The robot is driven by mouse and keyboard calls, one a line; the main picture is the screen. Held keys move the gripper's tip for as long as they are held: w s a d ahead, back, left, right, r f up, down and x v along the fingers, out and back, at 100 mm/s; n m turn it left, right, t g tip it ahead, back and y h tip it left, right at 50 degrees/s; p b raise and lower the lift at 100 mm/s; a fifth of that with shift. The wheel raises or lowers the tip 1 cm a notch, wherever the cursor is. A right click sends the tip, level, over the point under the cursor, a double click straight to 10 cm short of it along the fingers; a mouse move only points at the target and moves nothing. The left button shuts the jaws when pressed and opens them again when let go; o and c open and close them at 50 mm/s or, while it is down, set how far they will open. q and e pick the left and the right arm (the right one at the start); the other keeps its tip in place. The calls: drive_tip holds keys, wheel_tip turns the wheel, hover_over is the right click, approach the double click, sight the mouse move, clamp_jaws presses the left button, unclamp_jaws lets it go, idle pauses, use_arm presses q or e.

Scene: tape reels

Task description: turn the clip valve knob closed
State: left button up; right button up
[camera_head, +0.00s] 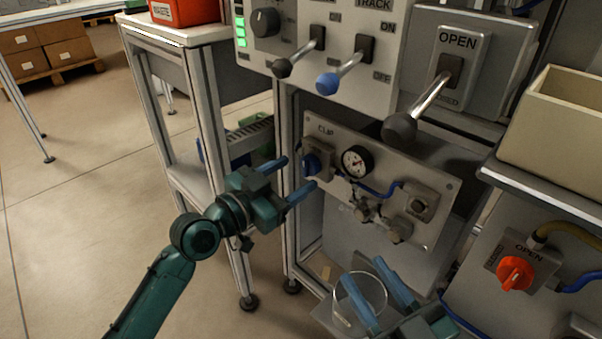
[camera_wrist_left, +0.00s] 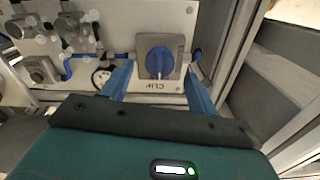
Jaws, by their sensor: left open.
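The clip valve knob is a round blue knob (camera_head: 312,163) on a grey square plate at the left end of the CLIP panel (camera_head: 385,180). In the left wrist view the blue knob (camera_wrist_left: 158,62) shows its raised grip bar, which runs up and down the picture. My left gripper (camera_head: 301,172) is open in front of the panel, with its two blue fingers apart on either side of the knob. In the left wrist view its fingers (camera_wrist_left: 158,72) flank the knob plate, with gaps to the knob. My right gripper (camera_head: 362,270) is low at the bottom, fingers apart.
A pressure gauge (camera_head: 356,162), blue hose and fittings sit right of the knob. Levers (camera_head: 345,75) project above the panel. A clear round vessel (camera_head: 376,284) is by my right fingers. An orange knob (camera_head: 515,273) is at the far right.

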sight(309, 166)
use_arm(q)
drive_tip(key=shift+x, duration=1.45)
drive_tip(key=c, duration=1)
